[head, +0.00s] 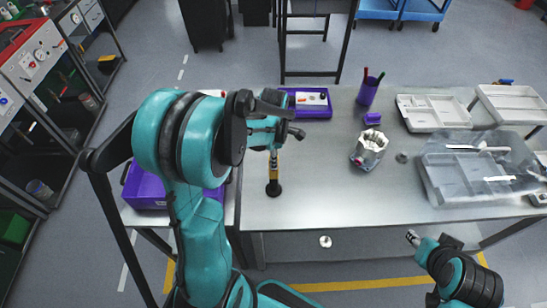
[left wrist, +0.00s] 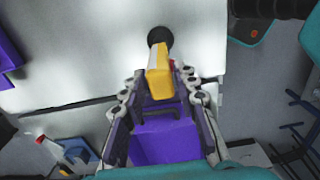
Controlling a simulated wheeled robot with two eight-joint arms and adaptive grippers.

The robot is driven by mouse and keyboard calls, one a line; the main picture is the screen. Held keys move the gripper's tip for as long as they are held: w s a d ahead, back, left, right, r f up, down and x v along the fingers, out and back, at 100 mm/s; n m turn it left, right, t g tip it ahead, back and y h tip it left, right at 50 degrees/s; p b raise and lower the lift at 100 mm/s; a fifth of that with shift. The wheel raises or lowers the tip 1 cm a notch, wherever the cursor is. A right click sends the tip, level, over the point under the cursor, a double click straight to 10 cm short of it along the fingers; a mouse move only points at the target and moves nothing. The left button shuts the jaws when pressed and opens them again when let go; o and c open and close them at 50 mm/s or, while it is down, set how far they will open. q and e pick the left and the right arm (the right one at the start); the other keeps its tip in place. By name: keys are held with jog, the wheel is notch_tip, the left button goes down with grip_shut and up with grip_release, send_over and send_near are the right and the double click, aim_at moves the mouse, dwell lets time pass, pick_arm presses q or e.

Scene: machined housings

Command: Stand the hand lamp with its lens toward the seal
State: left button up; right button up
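The hand lamp (head: 273,172), yellow with a round black foot, stands upright on the steel table, left of the middle. In the left wrist view, the lamp's yellow body (left wrist: 159,78) lies between the fingertips, its black end pointing away from me. My left gripper (head: 272,132) is at the lamp's upper end; whether its fingers press on the lamp is unclear. The lens cannot be made out. A pale faceted housing (head: 371,148) stands right of the lamp, with a small red spot at its lower left; I cannot tell whether this is the seal. My right gripper (head: 414,238) is off the table's front edge.
A purple tray (head: 311,114) and a purple pen cup (head: 367,94) are at the back. A small grey part (head: 402,157) lies right of the housing. A clear-covered tray (head: 437,184) and a light divided tray (head: 431,125) fill the right. The table between lamp and housing is clear.

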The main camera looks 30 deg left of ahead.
pick_arm(q)
jog(key=shift+o, duration=0.2)
jog(key=shift+r, duration=0.1)
jog(key=shift+r+p, duration=0.25)
jog(key=shift+p, duration=0.05)
notch_tip(320, 180, up, 11)
jog(key=p, duration=0.2)
jog(key=s+d+r+m+t, duration=0.3)
jog(key=s+d+m+t, duration=0.4)
jog(key=m, duration=1.7)
jog(key=s+d, duration=0.3)
jog(key=s, duration=0.1)
jog(key=shift+d, duration=0.35)
jog(key=shift+o, duration=0.9)
notch_tip(320, 180, down, 18)
jog(key=b, duration=1.8)
jog(key=shift+r, duration=0.35)
